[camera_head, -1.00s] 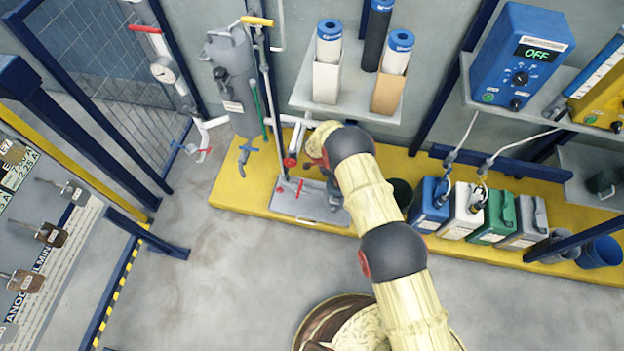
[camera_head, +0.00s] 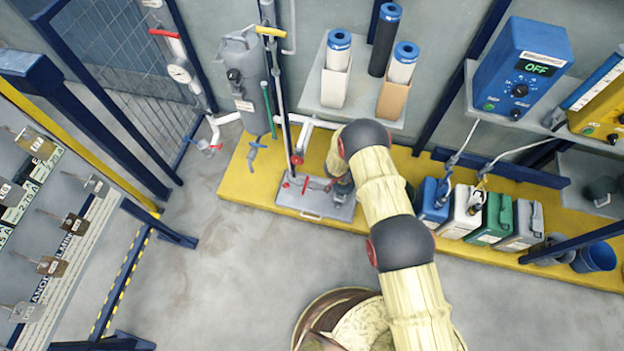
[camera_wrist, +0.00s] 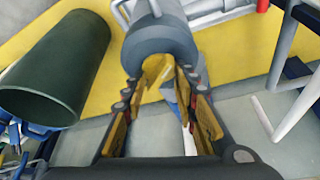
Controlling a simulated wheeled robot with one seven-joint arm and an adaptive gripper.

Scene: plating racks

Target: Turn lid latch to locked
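A grey flat box with a handle on its front (camera_head: 312,207) sits on the yellow platform, with small red handles (camera_head: 304,184) above it. I cannot tell which part is the lid latch. My gripper (camera_head: 342,187) is low at the box's right end, partly hidden by my arm. In the wrist view my gripper (camera_wrist: 158,82) has its two fingers apart, with a visible gap between them. A grey cylinder (camera_wrist: 160,42) lies across the gap at the fingertips; whether they touch it is unclear. No held object is clear.
A grey tank (camera_head: 243,85) and upright pipes stand behind the box. Several jugs, one green (camera_head: 492,218), line the platform to the right. The floor in front (camera_head: 230,260) is clear.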

